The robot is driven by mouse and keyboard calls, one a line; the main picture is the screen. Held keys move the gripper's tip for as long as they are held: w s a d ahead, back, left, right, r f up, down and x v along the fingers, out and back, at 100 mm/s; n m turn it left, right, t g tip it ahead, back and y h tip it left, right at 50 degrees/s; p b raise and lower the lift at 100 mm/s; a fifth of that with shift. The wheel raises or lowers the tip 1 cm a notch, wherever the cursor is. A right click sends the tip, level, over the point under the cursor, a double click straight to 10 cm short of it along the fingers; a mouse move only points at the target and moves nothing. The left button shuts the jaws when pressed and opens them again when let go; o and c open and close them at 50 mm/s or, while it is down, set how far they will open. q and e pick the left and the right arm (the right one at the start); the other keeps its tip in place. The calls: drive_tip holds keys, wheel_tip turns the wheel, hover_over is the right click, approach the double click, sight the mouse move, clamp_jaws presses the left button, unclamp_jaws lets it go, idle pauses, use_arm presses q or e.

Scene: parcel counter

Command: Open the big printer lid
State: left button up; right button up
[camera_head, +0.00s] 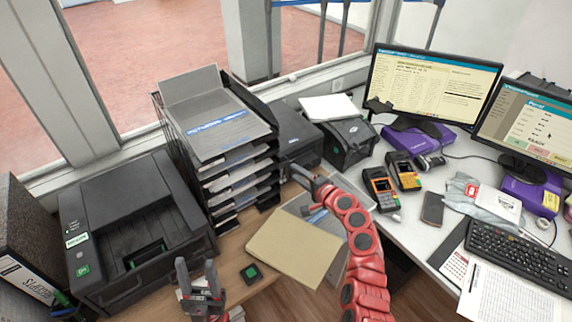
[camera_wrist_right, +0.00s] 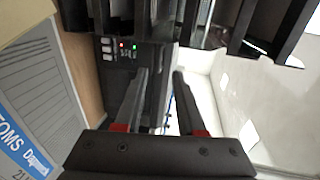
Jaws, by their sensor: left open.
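The big black printer (camera_head: 135,230) stands at the left of the counter. Its top lid (camera_head: 115,195) lies flat and looks closed. My left gripper (camera_head: 196,266) is in front of the printer's right front corner, fingers pointing up, open and empty. It looks apart from the printer. My right gripper (camera_head: 303,180) reaches toward the back, near a smaller black device (camera_head: 298,138) right of the paper trays. In the right wrist view its two fingers (camera_wrist_right: 162,75) stand apart with nothing seen between them. A black panel with small lights (camera_wrist_right: 120,48) is just beyond them.
A tall paper tray rack (camera_head: 225,140) stands directly right of the big printer. A binder (camera_head: 25,270) stands close on its left. Monitors and card terminals (camera_head: 380,187) fill the right side.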

drive_tip(key=b+x, duration=0.1)
drive_tip(key=x, duration=0.6)
clamp_jaws()
idle(1.5)
